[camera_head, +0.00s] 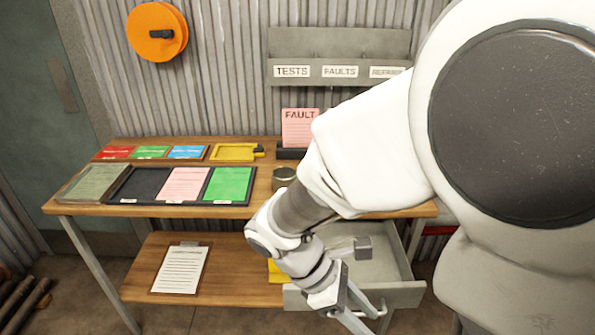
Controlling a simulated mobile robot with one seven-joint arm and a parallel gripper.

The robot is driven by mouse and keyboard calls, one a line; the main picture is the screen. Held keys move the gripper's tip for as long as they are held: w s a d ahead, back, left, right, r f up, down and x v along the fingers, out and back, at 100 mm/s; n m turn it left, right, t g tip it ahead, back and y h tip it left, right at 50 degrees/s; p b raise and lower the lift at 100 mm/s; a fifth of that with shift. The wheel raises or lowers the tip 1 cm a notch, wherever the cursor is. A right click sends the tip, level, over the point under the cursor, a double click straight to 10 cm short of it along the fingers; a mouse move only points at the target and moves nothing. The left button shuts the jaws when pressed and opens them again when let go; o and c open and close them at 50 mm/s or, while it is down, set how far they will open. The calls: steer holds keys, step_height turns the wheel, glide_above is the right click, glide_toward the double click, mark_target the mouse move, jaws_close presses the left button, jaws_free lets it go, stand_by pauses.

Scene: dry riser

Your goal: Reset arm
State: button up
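My arm reaches in from the right, and my gripper (368,319) hangs low in front of the open drawer (408,293). Its two fingers look spread, with nothing seen between them. They are close to the drawer front; I cannot tell whether they touch it. The drawer is pulled out under the right side of the wooden table (256,197) and holds a small grey block (363,247). My arm hides part of the table and drawer.
On the table are a black tray (144,184) with pink and green sheets, coloured cards, a yellow frame (236,152) and a round tin (284,177). A clipboard (180,269) lies on the lower shelf (224,262). A pink FAULT sheet (299,127) stands behind. Floor at front left is mostly free.

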steer(key=d+r+m+t+y+p, duration=0.1)
steer(key=r+m+t+y+p, duration=0.1)
steer(key=r+m, duration=0.6)
steer(key=s+d+r+m+t+y+p, duration=0.1)
steer(key=r+m+t+y, duration=0.4)
steer(key=r, duration=0.5)
steer(key=d+m+p, duration=0.1)
steer(key=m, duration=0.1)
steer(key=shift+r+m+t+y, duration=0.2)
steer(key=shift+m+t+y, duration=0.1)
steer(key=shift+m+y, duration=0.1)
